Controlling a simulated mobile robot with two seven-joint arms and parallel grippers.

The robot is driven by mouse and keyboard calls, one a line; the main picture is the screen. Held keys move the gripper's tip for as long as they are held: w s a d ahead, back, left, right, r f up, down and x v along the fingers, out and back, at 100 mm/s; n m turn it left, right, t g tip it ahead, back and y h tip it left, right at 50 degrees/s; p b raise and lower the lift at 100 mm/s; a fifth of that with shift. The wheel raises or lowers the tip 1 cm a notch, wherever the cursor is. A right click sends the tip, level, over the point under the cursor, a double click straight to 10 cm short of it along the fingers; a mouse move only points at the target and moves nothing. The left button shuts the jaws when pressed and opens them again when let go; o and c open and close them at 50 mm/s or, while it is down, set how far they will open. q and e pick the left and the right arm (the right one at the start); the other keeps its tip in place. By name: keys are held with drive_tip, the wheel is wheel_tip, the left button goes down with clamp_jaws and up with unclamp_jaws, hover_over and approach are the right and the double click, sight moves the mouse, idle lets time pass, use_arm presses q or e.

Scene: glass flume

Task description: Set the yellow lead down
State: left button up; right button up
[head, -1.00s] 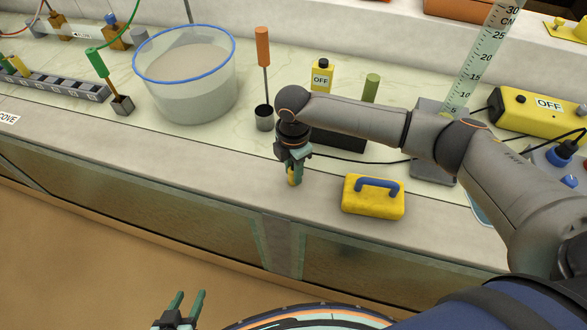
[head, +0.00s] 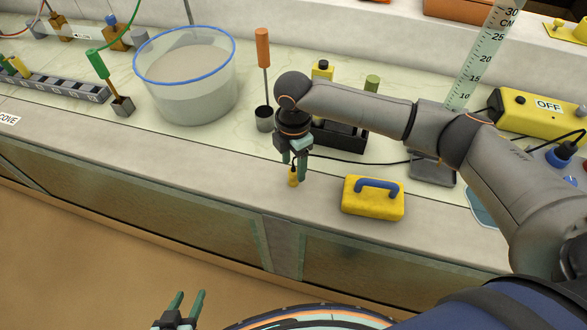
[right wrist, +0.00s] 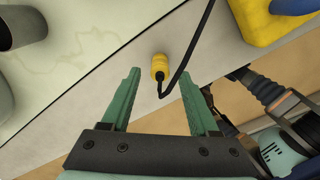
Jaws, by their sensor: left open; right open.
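The yellow lead's plug (head: 293,177) rests on the grey front ledge of the bench, left of the yellow block with the blue handle. In the right wrist view the yellow plug (right wrist: 159,66) lies just beyond the fingertips, with its black cable running off to the upper right. My left gripper (head: 186,296) is open and empty at the bottom of the head view, low in front of the bench.
The yellow block with a blue handle (head: 372,200) sits close on the right. The ledge to the left is clear.

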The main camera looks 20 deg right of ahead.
sight(293, 170)
wheel_tip(293, 170, up, 9)
drive_tip(key=shift+f, duration=0.1)
idle(0.5)
